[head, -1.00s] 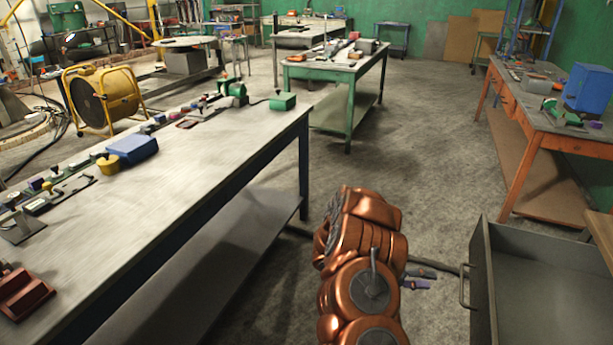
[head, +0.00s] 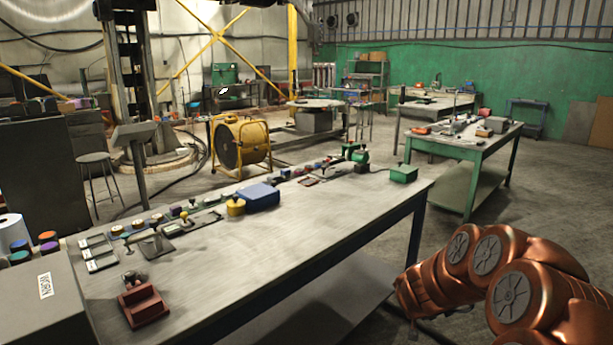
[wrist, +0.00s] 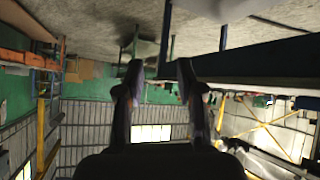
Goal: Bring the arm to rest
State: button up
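My copper-coloured arm (head: 500,275) shows at the lower right of the head view, bent, in front of the near workbench's right end. My gripper (wrist: 158,68) shows in the wrist view with its two dark fingers apart and nothing between them. It is open and empty. In the head view the gripper is mostly hidden behind the arm. The wrist view is upside down, with the floor at the top and the windows low in the picture.
A long workbench (head: 330,225) fills the middle, holding a blue box (head: 258,195), a red block (head: 143,305) and several small parts. A grey box (head: 45,305) is at the lower left. A green table (head: 465,150) and yellow fan (head: 240,142) stand behind.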

jog(key=s+a+r+n+y, duration=0.1)
jog(key=s+a+r+y, duration=0.2)
jog(key=a, duration=0.4)
jog(key=s+a+r+n+y, duration=0.1)
jog(key=a+r+n+y, duration=0.15)
jog(key=a+r, duration=0.45)
jog(key=s+a+r+n+g+y, duration=0.2)
jog(key=s+a+g+y, duration=0.1)
jog(key=s+a, duration=0.75)
jog(key=s+d+g+h, duration=0.1)
jog(key=s+d+g, duration=0.1)
jog(key=s, duration=0.9)
jog(key=s+d+m+g+h+p, duration=0.1)
jog(key=s+d+g, duration=0.2)
jog(key=s, duration=0.8)
jog(key=s+d+m+g+h, duration=0.1)
jog(key=s+d, duration=0.3)
jog(key=s, duration=0.7)
jog(key=shift+s+d+g+h+p, duration=0.35)
jog(key=shift+s+g+p, duration=0.05)
jog(key=shift+g, duration=0.4)
jog(key=shift+d, duration=0.1)
